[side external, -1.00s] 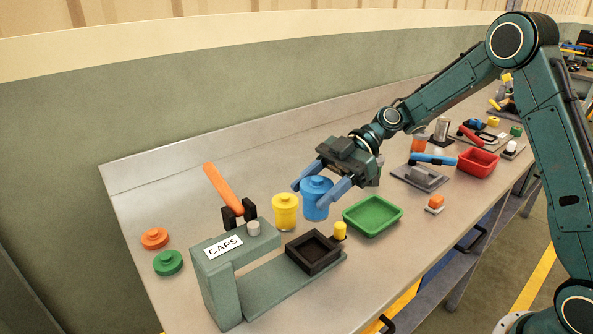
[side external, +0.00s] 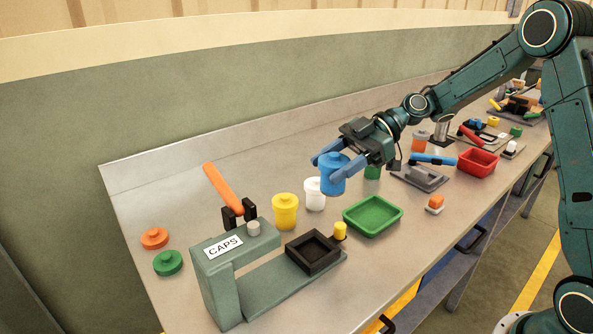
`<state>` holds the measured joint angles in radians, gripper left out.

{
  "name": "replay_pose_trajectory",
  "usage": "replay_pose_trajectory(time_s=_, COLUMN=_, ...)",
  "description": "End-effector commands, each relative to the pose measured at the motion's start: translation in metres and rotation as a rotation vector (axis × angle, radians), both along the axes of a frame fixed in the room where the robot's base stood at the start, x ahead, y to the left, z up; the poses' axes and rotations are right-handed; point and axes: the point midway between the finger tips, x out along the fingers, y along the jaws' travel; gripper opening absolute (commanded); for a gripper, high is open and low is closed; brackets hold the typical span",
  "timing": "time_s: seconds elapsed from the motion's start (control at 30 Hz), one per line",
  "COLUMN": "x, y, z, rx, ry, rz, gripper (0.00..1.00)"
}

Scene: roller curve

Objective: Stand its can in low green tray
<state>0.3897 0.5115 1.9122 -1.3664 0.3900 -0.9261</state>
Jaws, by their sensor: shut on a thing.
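My gripper (side external: 341,172) is shut on the blue can (side external: 332,180), which has a knobbed blue lid. It holds the can upright, seemingly raised above the bench, behind and to the left of the low green tray. The low green tray (side external: 373,230) lies on the bench, and its visible floor is empty. A white can (side external: 315,202) stands just behind the blue can, partly hidden by it. A yellow lidded can (side external: 285,215) stands to the left. A green can (side external: 372,172) is partly hidden behind the gripper.
A press marked CAPS (side external: 223,247) with an orange lever and a black square holder (side external: 313,252) stands at the front left. Orange (side external: 155,238) and green (side external: 168,263) caps lie left of it. A red tray (side external: 477,162) and a grey fixture (side external: 420,177) sit to the right.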

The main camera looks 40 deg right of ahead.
Motion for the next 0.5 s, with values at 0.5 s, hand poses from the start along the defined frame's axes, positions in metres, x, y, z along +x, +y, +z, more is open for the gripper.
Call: replay_pose_trajectory(time_s=0.5, x=-0.003, y=-0.122, z=0.054, rx=0.002, ry=-0.007, rz=-0.484, gripper=0.14)
